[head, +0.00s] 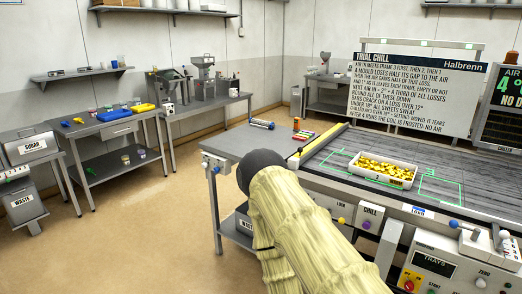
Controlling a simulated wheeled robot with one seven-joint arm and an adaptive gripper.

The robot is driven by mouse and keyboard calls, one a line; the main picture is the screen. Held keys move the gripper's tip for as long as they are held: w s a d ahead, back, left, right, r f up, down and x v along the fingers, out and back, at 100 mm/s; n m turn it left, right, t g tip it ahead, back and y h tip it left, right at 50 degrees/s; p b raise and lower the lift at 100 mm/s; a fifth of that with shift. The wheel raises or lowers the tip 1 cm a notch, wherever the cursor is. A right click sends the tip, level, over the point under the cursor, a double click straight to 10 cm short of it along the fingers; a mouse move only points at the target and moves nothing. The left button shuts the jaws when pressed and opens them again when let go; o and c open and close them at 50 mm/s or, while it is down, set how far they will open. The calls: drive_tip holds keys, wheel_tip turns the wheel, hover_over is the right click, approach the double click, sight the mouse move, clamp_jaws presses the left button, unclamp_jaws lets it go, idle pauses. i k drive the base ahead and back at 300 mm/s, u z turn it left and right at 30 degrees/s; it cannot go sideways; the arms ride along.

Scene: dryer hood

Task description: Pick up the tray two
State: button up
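A white tray (408,184) filled with gold pieces sits on the dark worktop of the machine, right of centre in the head view. No gripper fingers show.
Green outlines mark the worktop (440,199) around the tray. A yellow bar (322,142) edges it at left. A sign headed TRIAL CHILL (412,95) stands behind. A control panel (440,262) is at front right. Side benches (110,128) line the left; open floor (150,230) lies between.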

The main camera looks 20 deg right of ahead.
sight(400, 174)
drive_tip(key=z, duration=0.8)
drive_tip(key=i, duration=0.95)
drive_tip(key=z, duration=0.65)
